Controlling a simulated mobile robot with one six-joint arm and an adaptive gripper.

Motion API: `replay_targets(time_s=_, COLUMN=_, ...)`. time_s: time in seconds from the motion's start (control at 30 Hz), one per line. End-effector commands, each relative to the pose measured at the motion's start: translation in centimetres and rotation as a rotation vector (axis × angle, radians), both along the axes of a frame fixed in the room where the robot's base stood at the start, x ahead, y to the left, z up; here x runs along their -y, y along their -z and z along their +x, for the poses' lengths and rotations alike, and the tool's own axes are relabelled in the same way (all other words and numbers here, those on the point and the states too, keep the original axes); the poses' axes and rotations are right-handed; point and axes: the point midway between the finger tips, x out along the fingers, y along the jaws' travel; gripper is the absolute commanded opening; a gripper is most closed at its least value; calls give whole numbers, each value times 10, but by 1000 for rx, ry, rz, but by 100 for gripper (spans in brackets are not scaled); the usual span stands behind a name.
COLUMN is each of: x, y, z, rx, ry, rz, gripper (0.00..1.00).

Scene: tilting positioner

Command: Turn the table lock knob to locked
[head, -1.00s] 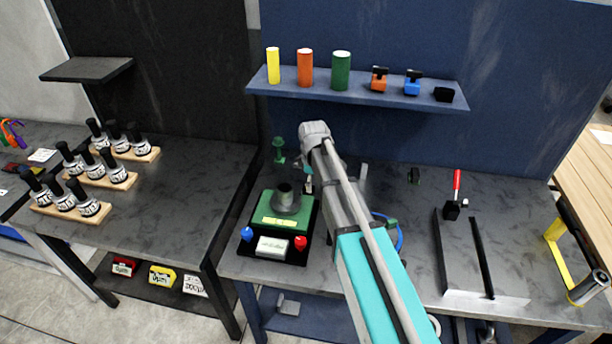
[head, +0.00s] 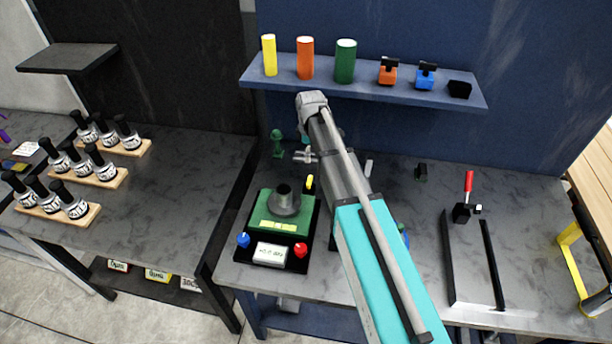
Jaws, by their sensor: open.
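The tilting positioner has a green block (head: 268,214) with a grey cone-shaped piece (head: 284,200) on top, set on a black base (head: 237,262). A blue knob (head: 243,240) is at its front left and a red knob (head: 300,250) at its front right, with a small display (head: 269,254) between them. A small yellow part (head: 310,182) shows at its back right corner. I cannot tell which one is the table lock knob, or its setting. My gripper (head: 304,157) is partly hidden by my arm; it is open, above and behind the yellow part, apart from it.
A blue shelf (head: 380,93) with cylinders and small clamps hangs behind. A green post (head: 277,145) stands behind the positioner. A red-handled clamp (head: 468,182) and a black-railed fixture are at right. Black-topped bottles in wooden racks (head: 85,180) stand on the left bench.

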Motion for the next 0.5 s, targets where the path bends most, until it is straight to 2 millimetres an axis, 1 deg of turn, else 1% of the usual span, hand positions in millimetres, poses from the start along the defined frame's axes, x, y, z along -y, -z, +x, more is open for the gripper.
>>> replay_targets(time_s=0.5, x=-7, y=2, z=-2, rx=0, ry=-11, rz=0, gripper=100)
